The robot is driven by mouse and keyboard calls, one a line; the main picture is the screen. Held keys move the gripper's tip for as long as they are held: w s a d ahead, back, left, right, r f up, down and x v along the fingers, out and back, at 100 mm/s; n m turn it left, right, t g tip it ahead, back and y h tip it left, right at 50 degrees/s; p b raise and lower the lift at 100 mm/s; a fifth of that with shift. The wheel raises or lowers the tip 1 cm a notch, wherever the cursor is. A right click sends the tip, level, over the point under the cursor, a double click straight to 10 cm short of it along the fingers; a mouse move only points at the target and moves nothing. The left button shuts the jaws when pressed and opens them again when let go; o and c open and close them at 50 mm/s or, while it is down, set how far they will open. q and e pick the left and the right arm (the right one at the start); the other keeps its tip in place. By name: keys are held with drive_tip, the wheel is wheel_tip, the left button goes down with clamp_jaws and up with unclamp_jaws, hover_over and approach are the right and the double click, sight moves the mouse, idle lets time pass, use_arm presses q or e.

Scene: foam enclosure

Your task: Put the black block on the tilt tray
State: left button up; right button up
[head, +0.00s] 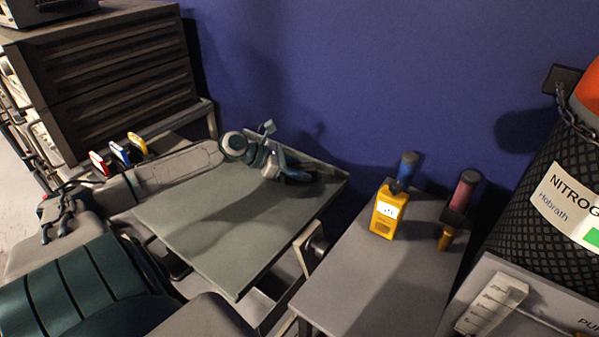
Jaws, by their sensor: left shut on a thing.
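The tilt tray is a grey-green, sloping plate (215,235) in the middle of the head view, with a low raised edge at its far right side. My left arm reaches in from the left across the back of the tray. My left gripper (290,174) is over the tray's far right corner, shut on a small dark thing that I take to be the black block. Fingers and block are hard to tell apart, and I cannot tell whether the block touches the tray. My right gripper is not in view.
Right of the tray is a grey table (385,275) with a yellow meter (386,212), a blue-topped item (406,170) and a red cylinder (465,190). A chained black nitrogen cylinder (530,190) stands at far right. A blue wall (350,70) closes the back.

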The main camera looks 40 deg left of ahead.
use_arm(q)
drive_tip(key=shift+f, duration=0.25)
